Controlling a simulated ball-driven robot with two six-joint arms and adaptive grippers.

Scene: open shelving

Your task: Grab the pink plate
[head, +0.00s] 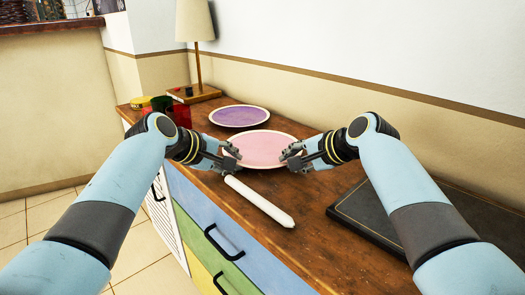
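The pink plate (262,148) lies flat on the wooden dresser top, with a pale rim. My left gripper (235,155) is at the plate's left edge, its fingers overlapping the rim in the picture. My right gripper (288,155) is at the plate's right edge, also overlapping the rim. The fingers are small and dark here, so I cannot tell whether either gripper is closed on the rim. No lift of the plate is visible.
A purple plate (238,116) lies behind the pink one. A white rod-like object (258,201) lies in front. A dark flat case (420,225) is at right. A lamp (195,40), a red cup (182,115) and a green cup (160,104) stand at back left.

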